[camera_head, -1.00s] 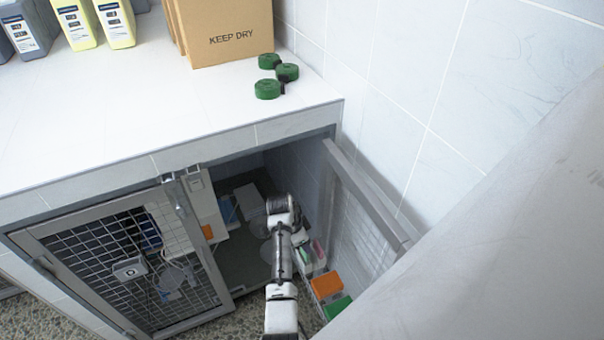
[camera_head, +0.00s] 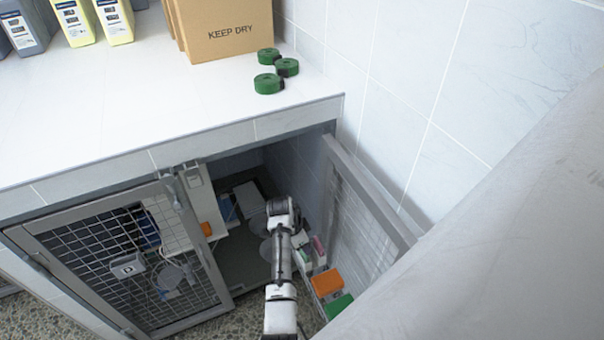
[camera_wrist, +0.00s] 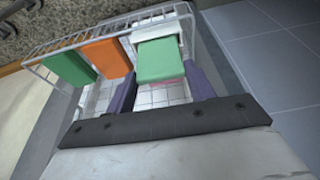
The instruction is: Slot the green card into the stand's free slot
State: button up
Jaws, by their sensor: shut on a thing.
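In the wrist view, the green card (camera_wrist: 160,62) lies between the two purple fingers of my gripper (camera_wrist: 162,70), which is shut on it across its width. A white piece (camera_wrist: 160,27), apparently the stand, shows just beyond the card's far edge. A pink strip (camera_wrist: 170,84) shows below the card. I cannot tell whether the card is in a slot, and the free slot is not clear to see. In the head view, my forearm reaches into the open kennel and hides the fingers; small white, pink and green pieces (camera_head: 318,250) show beside it.
A wire rack (camera_wrist: 100,37) holds an orange block (camera_wrist: 107,58) and a green block (camera_wrist: 70,67). Green rolls (camera_head: 268,83) and a carton (camera_head: 225,30) stand on the counter.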

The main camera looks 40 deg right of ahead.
jog(key=shift+f+b, duration=0.8)
jog(key=shift+f, duration=0.45)
jog(key=o, duration=1.3)
jog(key=b+v, duration=0.1)
jog(key=v, duration=1.3)
jog(key=shift+s+f, duration=0.1)
